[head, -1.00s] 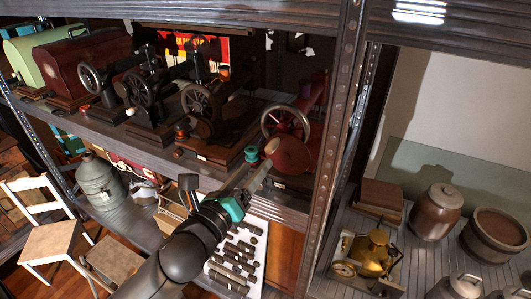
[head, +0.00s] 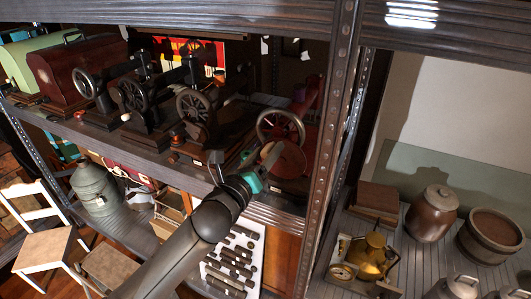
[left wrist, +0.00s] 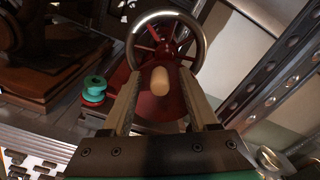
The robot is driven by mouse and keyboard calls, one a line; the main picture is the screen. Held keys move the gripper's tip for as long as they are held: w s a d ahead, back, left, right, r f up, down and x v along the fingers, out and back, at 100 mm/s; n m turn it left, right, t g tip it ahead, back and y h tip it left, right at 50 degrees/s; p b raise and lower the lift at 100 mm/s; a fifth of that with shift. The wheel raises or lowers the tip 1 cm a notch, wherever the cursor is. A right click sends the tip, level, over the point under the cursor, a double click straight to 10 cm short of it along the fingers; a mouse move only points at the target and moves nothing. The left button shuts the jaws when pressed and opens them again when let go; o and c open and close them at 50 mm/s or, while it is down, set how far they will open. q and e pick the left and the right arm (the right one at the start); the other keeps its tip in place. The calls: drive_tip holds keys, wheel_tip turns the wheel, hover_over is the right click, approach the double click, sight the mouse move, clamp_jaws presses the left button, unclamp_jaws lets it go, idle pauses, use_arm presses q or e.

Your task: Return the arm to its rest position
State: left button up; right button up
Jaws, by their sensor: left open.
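My left gripper (head: 271,156) reaches up from the bottom in the head view, its fingers in front of the red sewing machine (head: 288,158) on the upper shelf. The left wrist view shows its two fingers spread apart, pointing at that machine (left wrist: 157,107). A pale wooden handle knob (left wrist: 159,82) appears in the gap between the fingers, and I see space on both sides of it. The machine's handwheel (left wrist: 197,40) rises just beyond. Whether the fingers touch the machine cannot be told. My right gripper is out of view.
Black sewing machines (head: 197,112) stand left along the shelf. Green and red thread spools (left wrist: 94,90) sit left of the fingers. A metal shelf post (head: 328,150) stands close on the right. Below are a grey can (head: 95,190) and a white chair (head: 43,245).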

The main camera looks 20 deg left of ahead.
use_arm(q)
drive_tip(key=shift+c, duration=0.2)
clamp_jaws()
drive_tip(key=shift+d, duration=0.1)
idle(0.4)
